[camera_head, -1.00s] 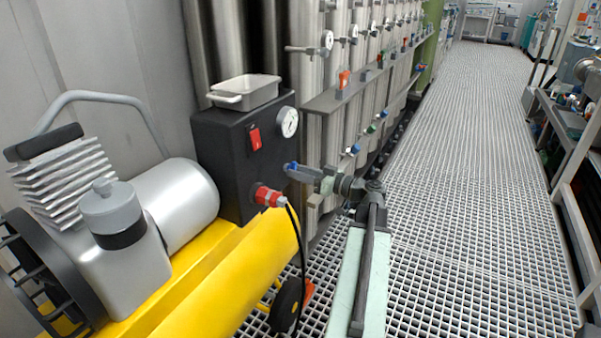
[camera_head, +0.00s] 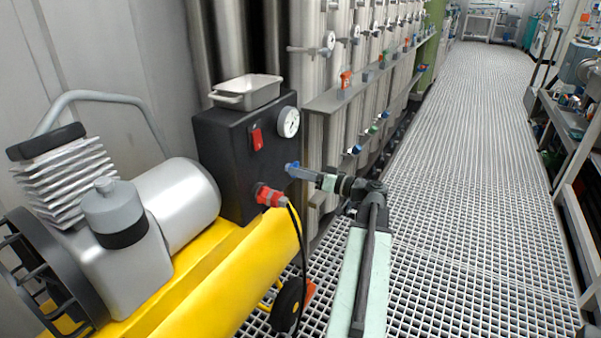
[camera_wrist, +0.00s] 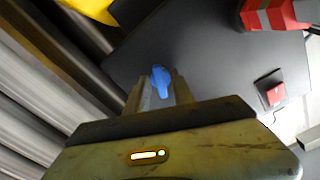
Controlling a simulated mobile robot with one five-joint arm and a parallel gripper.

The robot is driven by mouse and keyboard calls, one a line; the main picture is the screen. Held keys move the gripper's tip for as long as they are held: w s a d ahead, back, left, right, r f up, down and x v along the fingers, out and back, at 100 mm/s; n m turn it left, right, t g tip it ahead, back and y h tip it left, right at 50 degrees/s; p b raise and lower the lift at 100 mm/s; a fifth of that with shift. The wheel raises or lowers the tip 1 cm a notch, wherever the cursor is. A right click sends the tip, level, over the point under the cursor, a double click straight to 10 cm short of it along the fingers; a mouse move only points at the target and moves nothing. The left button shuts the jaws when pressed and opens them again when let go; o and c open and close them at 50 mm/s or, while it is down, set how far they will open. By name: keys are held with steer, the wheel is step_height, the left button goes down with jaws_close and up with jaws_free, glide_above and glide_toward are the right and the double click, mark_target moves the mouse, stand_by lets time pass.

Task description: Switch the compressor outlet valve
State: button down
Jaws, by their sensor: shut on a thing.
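The compressor's black control box (camera_head: 222,150) stands at the centre left of the head view, with a red switch, a round gauge and a red outlet fitting. The blue valve handle (camera_head: 291,168) sticks out of the box's right side. My gripper (camera_head: 300,171) reaches it from the right and is shut on it. In the wrist view the blue handle (camera_wrist: 161,80) sits between my two finger tips (camera_wrist: 160,95), in front of the dark box face (camera_wrist: 210,55). The fingers partly hide the handle.
The red fitting (camera_head: 268,195) with a black hose sits just below my gripper. The silver and yellow compressor (camera_head: 170,210) fills the left. Vertical steel vessels with gauges and a shelf (camera_head: 345,95) stand behind. The grated floor (camera_head: 470,180) is clear on the right.

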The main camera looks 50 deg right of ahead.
steer(key=m, duration=1.2)
steer(key=shift+s+m, duration=0.1)
steer(key=shift+m, duration=0.3)
stand_by(0.3)
steer(key=c, duration=1.5)
jaws_free()
steer(key=shift+o, duration=0.2)
steer(key=shift+r, duration=0.1)
steer(key=v, duration=0.7)
steer(key=shift+s, duration=0.4)
